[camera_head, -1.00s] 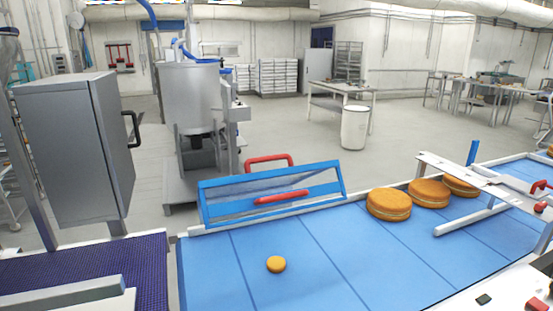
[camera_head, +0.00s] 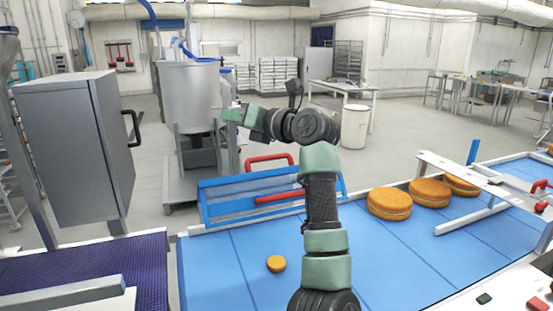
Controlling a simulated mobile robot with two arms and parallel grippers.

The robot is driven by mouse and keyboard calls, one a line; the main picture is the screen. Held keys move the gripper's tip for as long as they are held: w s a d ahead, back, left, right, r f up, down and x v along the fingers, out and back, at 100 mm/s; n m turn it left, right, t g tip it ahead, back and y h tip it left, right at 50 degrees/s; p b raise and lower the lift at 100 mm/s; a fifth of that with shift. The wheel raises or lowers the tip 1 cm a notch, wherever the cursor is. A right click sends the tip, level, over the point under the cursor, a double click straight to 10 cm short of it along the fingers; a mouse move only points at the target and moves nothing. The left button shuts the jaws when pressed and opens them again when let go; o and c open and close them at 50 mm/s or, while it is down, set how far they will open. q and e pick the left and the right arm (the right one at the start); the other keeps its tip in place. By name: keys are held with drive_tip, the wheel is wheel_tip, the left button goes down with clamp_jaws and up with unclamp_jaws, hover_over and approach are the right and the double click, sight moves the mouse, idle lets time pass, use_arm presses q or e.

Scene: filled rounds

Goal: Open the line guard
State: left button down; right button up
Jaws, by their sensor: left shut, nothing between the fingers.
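The line guard (camera_head: 222,200) is a long blue frame with a see-through panel, along the far edge of the blue conveyor. A red handle (camera_head: 279,197) runs across its front. A second red handle (camera_head: 268,159) rises behind its top edge. My left arm comes up from the bottom middle, covers the right part of the guard and bends left above it. My left gripper (camera_head: 232,115) points left, shut and empty, in front of the steel vat in the picture and apart from both handles. My right gripper is not in view.
Several filled rounds (camera_head: 389,204) stand on the conveyor (camera_head: 223,265) at right, beside a metal cross rail (camera_head: 460,173). A small round (camera_head: 276,264) lies nearer. A grey cabinet (camera_head: 69,150) and a purple belt (camera_head: 95,268) are at left. A steel vat (camera_head: 187,95) stands behind.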

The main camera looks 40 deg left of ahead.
use_arm(q)
drive_tip(key=w+d+f+t+h, duration=0.2)
drive_tip(key=w+d+f+h, duration=0.1)
drive_tip(key=h, duration=0.3)
drive_tip(key=t+h, duration=0.2)
drive_tip(key=h, duration=0.3)
approach(276, 158)
drive_tip(key=shift+m, duration=0.3)
drive_tip(key=shift+s+d+f+p+x, duration=0.1)
drive_tip(key=shift+s+f+p+x, duration=0.1)
drive_tip(key=shift+p+x, duration=0.75)
drive_tip(key=shift+s+d+f+p+x, duration=0.1)
drive_tip(key=shift+s+p+x, duration=0.2)
drive_tip(key=shift+x, duration=1.25)
drive_tip(key=shift+s+d+f+p+x, duration=0.15)
drive_tip(key=shift+p+x, duration=0.5)
drive_tip(key=shift+x, duration=0.55)
